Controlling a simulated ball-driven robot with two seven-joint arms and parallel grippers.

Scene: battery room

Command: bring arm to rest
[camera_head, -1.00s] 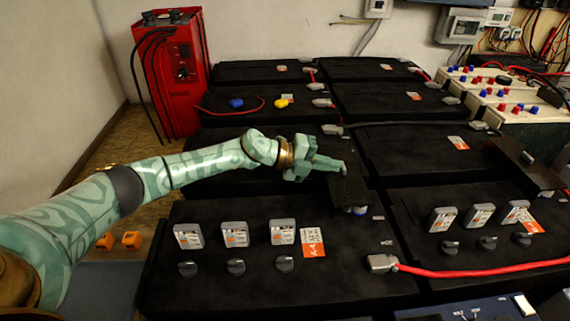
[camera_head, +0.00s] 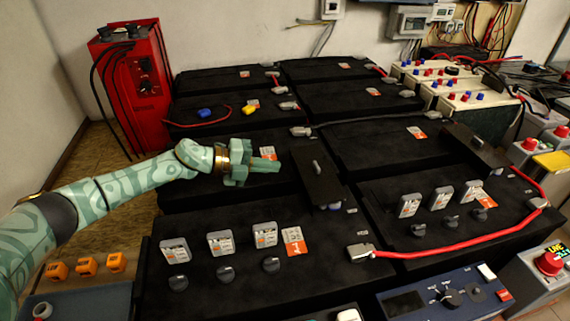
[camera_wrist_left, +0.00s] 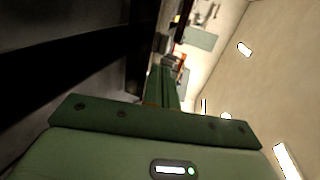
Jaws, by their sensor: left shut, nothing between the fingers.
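My left arm comes in from the left in the head view. Its green-patterned left gripper (camera_head: 262,164) is shut with nothing in it, above the black battery blocks. It is just left of a black cover plate (camera_head: 320,180) with a small handle and does not touch it. In the left wrist view the green gripper body (camera_wrist_left: 160,125) fills the lower part, and its fingers (camera_wrist_left: 163,85) show shut together. My right gripper is not in view.
Black batteries (camera_head: 225,235) with grey caps and orange labels fill the middle. A red charger (camera_head: 135,85) stands at the back left. A red cable (camera_head: 450,246) crosses the front right. A blue instrument (camera_head: 440,298) stands at the front.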

